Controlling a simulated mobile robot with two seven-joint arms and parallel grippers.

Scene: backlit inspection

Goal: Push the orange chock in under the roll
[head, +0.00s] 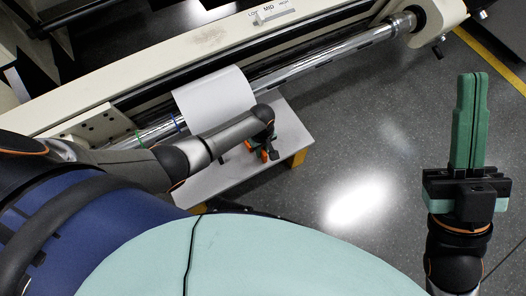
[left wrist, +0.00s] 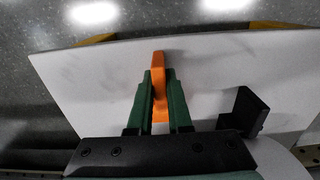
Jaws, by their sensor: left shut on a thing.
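The white roll (head: 215,95) sits around a shiny metal shaft on the long machine, above the back of a pale table. My left gripper (head: 266,155) is low over this table, to the right of the roll and in front of it. In the left wrist view the orange chock (left wrist: 160,62) stands between the green fingers of my left gripper (left wrist: 159,86), which are shut on it.
The pale table (head: 291,132) has yellow-orange legs. A black block (left wrist: 245,110) stands on the tabletop to the right of my left gripper in the wrist view. The shaft (head: 320,68) runs on to the upper right. Open grey floor lies between table and right gripper.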

